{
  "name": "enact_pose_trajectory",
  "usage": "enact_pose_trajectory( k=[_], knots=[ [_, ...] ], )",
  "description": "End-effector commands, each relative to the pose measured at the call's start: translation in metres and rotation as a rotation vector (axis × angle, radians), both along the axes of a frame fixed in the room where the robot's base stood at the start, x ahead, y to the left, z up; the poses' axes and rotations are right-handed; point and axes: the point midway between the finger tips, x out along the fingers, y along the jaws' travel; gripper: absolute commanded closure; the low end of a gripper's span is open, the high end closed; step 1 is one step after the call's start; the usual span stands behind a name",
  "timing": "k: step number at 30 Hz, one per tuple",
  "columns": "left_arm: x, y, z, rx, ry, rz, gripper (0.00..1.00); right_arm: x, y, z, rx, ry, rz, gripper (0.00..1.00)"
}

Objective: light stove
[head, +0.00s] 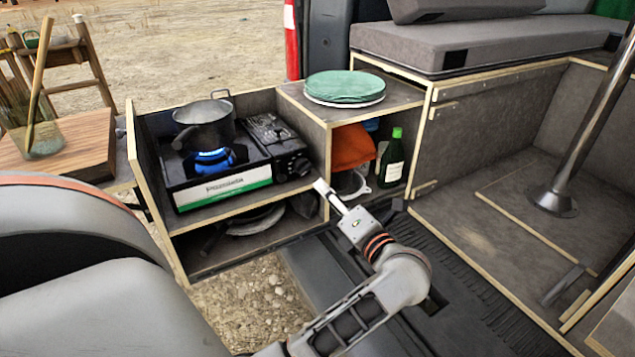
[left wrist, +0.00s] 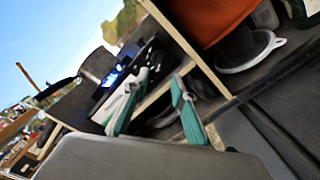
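The portable stove (head: 223,187), black with a white and green front panel, sits on the upper shelf of the pull-out wooden unit. A blue flame (head: 212,160) burns on it under a dark grey pot (head: 205,124). The control knob (head: 300,166) is at the stove's right front. My left gripper (head: 324,190) is right of and in front of the knob, apart from the stove. In the left wrist view its two teal-padded fingers (left wrist: 158,85) are spread with nothing between them; the flame (left wrist: 112,77) also shows there. My right gripper is not in view.
Right of the stove, a compartment holds an orange cloth (head: 352,147) and a green bottle (head: 392,160), with green-topped plates (head: 345,87) above. Pans (head: 255,221) lie on the lower shelf. A wooden board (head: 75,140) and glass jar (head: 42,140) stand left. A metal post (head: 585,130) stands right.

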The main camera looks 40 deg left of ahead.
Motion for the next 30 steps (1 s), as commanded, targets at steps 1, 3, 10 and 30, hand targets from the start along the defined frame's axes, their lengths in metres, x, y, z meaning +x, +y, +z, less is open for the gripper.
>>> enact_pose_trajectory(
  k=[1, 3, 10, 30],
  knots=[
    [-0.002, -0.009, -0.001, -0.004, 0.001, -0.001, 0.74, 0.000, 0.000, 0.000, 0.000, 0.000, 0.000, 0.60],
    [-0.005, -0.018, 0.000, -0.002, 0.000, -0.001, 0.74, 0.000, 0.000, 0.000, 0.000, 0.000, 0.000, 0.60],
    [-0.009, -0.032, 0.000, 0.001, 0.000, -0.001, 0.74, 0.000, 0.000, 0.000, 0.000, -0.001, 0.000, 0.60],
    [-0.019, -0.028, 0.020, 0.208, 0.059, -0.045, 0.74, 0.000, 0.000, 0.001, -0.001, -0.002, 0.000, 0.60]
  ],
)
